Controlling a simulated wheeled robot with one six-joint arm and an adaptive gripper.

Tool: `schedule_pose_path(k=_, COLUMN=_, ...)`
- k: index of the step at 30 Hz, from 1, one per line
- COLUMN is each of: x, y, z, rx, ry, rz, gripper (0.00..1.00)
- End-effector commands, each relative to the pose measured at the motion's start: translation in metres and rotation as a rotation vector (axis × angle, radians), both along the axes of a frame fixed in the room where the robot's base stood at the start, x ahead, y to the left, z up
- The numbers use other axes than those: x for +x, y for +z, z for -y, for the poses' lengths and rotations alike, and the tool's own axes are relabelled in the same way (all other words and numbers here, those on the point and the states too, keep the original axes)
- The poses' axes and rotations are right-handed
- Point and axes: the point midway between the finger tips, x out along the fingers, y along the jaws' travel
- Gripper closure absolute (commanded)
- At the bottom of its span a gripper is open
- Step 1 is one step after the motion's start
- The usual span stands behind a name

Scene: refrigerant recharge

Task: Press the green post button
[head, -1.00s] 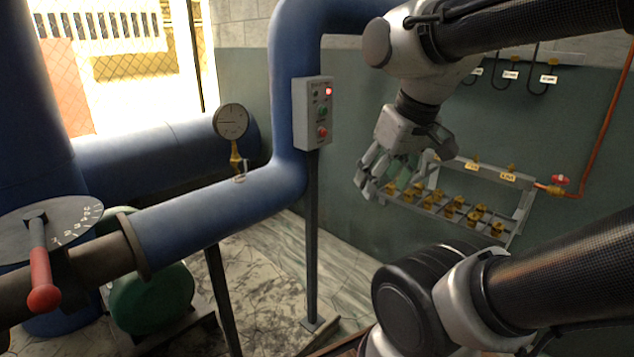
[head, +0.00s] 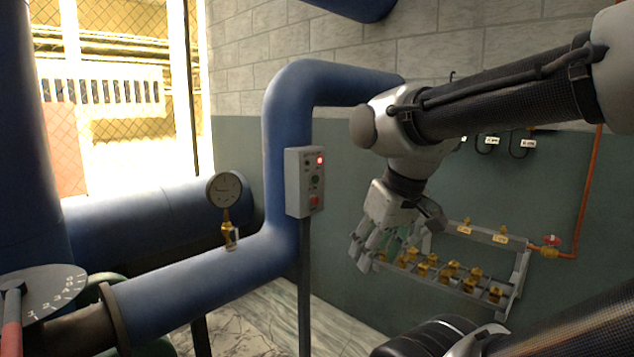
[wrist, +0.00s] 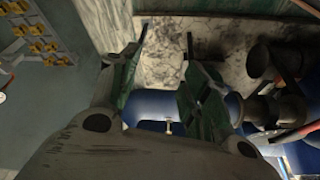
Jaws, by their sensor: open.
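A grey control box (head: 305,182) stands on a thin post in front of the blue pipe in the head view. Its face carries a lit red lamp (head: 320,161) at the top, a small green button (head: 314,180) in the middle and a red button (head: 314,200) below. My gripper (head: 364,254) hangs to the right of the box and lower than it, apart from it, with its fingers pointing down. In the wrist view my gripper (wrist: 166,45) has its two fingers spread with nothing between them. The control box is not clearly seen in the wrist view.
A dial gauge (head: 225,190) stands on the blue pipe (head: 190,285) left of the box. A rack with several brass valves (head: 452,272) is on the wall behind and right of my gripper. A red-handled lever with a dial plate (head: 40,295) is at the lower left.

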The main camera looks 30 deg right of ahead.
Motion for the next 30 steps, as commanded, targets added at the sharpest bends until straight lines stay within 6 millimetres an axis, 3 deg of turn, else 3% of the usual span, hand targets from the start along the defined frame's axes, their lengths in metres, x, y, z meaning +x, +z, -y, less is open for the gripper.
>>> schedule_pose_path(k=1, x=0.0000, y=0.0000, z=0.0000, rx=0.000, ry=0.000, rz=0.000, gripper=0.68)
schedule_pose_path(k=6, x=0.0000, y=0.0000, z=0.0000, rx=0.000, ry=0.000, rz=0.000, gripper=0.99)
schedule_pose_path(k=30, x=0.0000, y=0.0000, z=0.0000, rx=0.000, ry=0.000, rz=0.000, gripper=1.00)
